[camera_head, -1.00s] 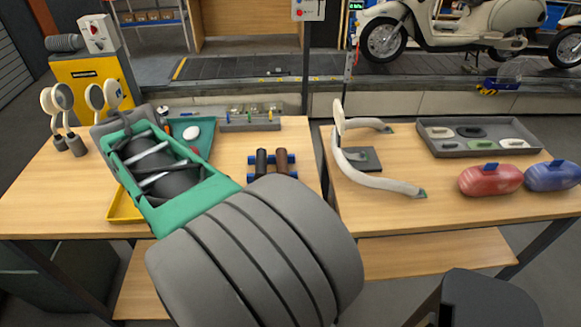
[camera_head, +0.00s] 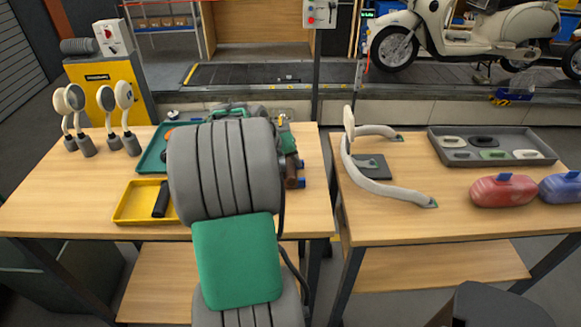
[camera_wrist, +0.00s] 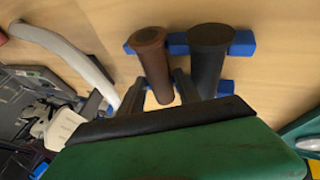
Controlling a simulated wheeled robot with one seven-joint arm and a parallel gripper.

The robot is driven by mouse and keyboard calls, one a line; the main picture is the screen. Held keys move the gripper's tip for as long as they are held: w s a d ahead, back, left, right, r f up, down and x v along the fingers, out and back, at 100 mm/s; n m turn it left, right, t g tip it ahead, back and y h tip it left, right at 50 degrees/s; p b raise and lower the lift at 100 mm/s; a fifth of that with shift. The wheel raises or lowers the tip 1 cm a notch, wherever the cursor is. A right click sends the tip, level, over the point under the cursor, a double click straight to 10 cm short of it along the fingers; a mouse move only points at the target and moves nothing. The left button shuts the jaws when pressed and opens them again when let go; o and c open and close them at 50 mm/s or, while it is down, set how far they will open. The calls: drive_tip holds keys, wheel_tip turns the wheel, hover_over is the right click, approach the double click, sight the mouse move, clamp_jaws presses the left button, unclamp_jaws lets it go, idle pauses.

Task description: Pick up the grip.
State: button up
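A brown grip (camera_wrist: 150,62) and a black grip (camera_wrist: 207,62) lie side by side on a blue stand (camera_wrist: 241,43) in the wrist view. In the head view my arm hides most of them; the brown grip (camera_head: 291,172) shows at the arm's right edge. My gripper (camera_wrist: 159,92) is open, with its two dark fingers on either side of the near end of the brown grip. One finger lies between the brown and black grips. I cannot tell whether the fingers touch the brown grip. Another black grip (camera_head: 161,199) lies in the yellow tray (camera_head: 127,204).
Several round mirrors (camera_head: 124,95) stand at the left. A teal tray (camera_head: 152,155) lies behind the yellow one. On the right table are a curved pale handlebar (camera_head: 384,188), a grey parts tray (camera_head: 437,145), and red (camera_head: 503,191) and blue (camera_head: 562,186) tanks. There is a gap between the tables.

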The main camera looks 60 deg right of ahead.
drive_tip(key=shift+f, duration=0.25)
drive_tip(key=shift+c, duration=0.2)
idle(0.3)
clamp_jaws()
